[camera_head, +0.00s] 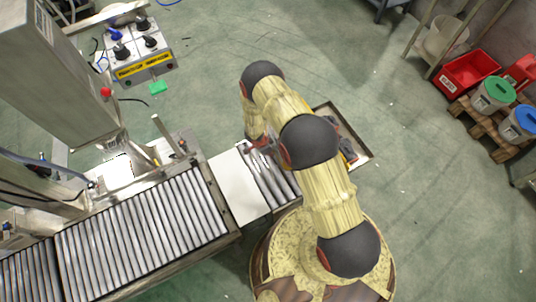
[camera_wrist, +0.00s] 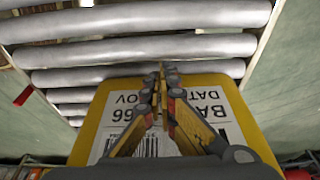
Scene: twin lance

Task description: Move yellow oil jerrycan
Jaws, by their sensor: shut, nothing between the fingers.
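The yellow jerrycan (camera_wrist: 240,112) fills the lower middle of the wrist view, with a white printed label (camera_wrist: 120,110) on the face toward me. My gripper (camera_wrist: 161,72) is in front of this face, its fingertips drawn together near the can's far edge in the picture. Nothing is between the fingers. I cannot tell whether the fingers touch the can. In the head view, my arm covers the place, and the can does not show clearly.
Metal rollers (camera_wrist: 140,50) lie beyond the can. In the head view, a roller conveyor (camera_head: 150,232) runs at lower left, beside a machine column (camera_head: 60,75) and control box (camera_head: 140,55). A red bin (camera_head: 464,72) and lidded buckets (camera_head: 493,93) stand at right. Open floor lies between.

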